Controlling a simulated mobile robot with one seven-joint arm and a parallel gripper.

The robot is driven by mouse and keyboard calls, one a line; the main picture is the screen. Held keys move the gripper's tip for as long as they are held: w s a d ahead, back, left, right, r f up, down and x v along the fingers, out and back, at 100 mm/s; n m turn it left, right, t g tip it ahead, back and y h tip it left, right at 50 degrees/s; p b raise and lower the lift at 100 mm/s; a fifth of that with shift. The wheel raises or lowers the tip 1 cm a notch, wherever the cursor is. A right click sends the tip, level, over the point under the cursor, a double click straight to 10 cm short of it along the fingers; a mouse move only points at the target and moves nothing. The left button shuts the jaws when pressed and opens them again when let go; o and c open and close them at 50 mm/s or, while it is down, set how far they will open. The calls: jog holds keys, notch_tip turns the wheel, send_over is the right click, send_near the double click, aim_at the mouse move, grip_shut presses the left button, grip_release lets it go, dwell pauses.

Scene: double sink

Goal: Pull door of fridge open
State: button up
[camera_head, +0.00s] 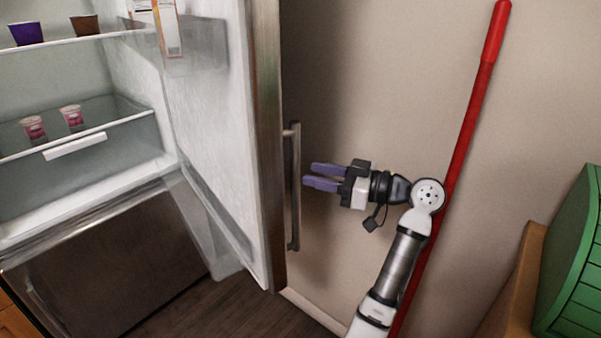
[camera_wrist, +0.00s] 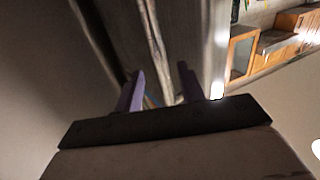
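The fridge door (camera_head: 268,130) stands wide open, swung out to the right of the fridge, with its inner side facing left. Its vertical bar handle (camera_head: 294,190) is on the outer face, toward the wall. My gripper (camera_head: 307,176) is just right of the handle in the head view, with its two purple fingers pointing left at it. The fingers are apart, with a gap between them. In the wrist view the fingers (camera_wrist: 162,88) are also spread, and the metal door handle (camera_wrist: 152,40) shows between and beyond them. I cannot tell whether a finger touches the handle.
The open fridge holds pink cups (camera_head: 72,117) in a drawer and a purple cup (camera_head: 27,33) on a shelf. A red pole (camera_head: 478,105) leans on the wall behind my arm. A green box (camera_head: 575,265) stands at the right. Dark floor (camera_head: 235,312) shows below the door.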

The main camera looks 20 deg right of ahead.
jog(key=v, duration=0.8)
jog(key=shift+s+b, duration=0.15)
jog(key=shift+b, duration=0.15)
jog(key=shift+d, duration=0.1)
